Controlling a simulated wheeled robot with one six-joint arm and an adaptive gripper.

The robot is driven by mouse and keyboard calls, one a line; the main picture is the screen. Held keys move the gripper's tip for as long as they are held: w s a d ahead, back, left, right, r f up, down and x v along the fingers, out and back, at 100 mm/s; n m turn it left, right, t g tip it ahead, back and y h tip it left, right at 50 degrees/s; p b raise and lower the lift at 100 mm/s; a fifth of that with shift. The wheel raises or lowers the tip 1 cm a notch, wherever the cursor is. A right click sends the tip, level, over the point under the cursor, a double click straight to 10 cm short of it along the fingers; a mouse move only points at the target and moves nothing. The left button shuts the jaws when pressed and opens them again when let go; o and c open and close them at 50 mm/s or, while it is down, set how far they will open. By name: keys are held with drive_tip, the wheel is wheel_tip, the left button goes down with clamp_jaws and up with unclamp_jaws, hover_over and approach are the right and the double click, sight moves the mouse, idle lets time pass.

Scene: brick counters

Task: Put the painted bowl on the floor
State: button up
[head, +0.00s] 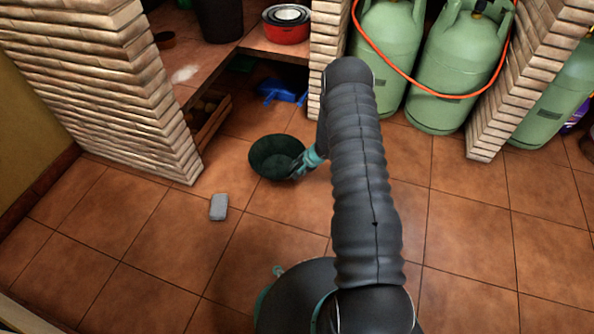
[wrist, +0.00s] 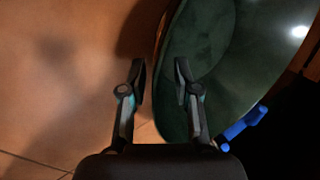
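The painted bowl (head: 272,154) is dark green, round and wide, and appears upright over the tiled floor in the head view. It fills the right half of the wrist view (wrist: 235,60). My gripper (head: 295,172) is at the bowl's near right rim. In the wrist view my gripper (wrist: 160,75) has its two fingers apart, with the rim passing between them. One finger is over the bowl's inside and the other is outside it. A gap shows between the fingers and the rim. The floor (head: 150,235) is orange-brown tile. I cannot tell whether the bowl's base touches it.
A grey block (head: 219,207) lies on the floor left of the bowl. A blue object (head: 277,91) lies behind it under the brick counter (head: 130,90). A red pot (head: 287,30) is on the shelf. Green gas cylinders (head: 455,70) stand at the right. Front floor is clear.

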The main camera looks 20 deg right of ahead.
drive_tip(key=p+v, duration=0.1)
drive_tip(key=v, duration=1)
drive_tip(key=s+a+r+n, duration=0.2)
drive_tip(key=a+r, duration=0.2)
drive_tip(key=r, duration=0.6)
drive_tip(key=s+a+r+n, duration=0.2)
drive_tip(key=a+r, duration=0.1)
drive_tip(key=r, duration=0.7)
drive_tip(key=s+a+r+n, duration=0.2)
drive_tip(key=s+a+r, duration=0.15)
drive_tip(key=r, duration=0.65)
drive_tip(key=s+a+r+n, duration=0.3)
drive_tip(key=s+r, duration=0.7)
drive_tip(key=s+d+r+h, duration=0.1)
drive_tip(key=s+r+h, duration=0.1)
drive_tip(key=s, duration=0.5)
drive_tip(key=s+d+r+n+t+h, duration=0.1)
drive_tip(key=s+d+r, duration=0.1)
drive_tip(key=s, duration=0.6)
drive_tip(key=shift+s+r+h, duration=0.35)
drive_tip(key=shift+r+h, duration=0.05)
drive_tip(key=shift+r, duration=0.2)
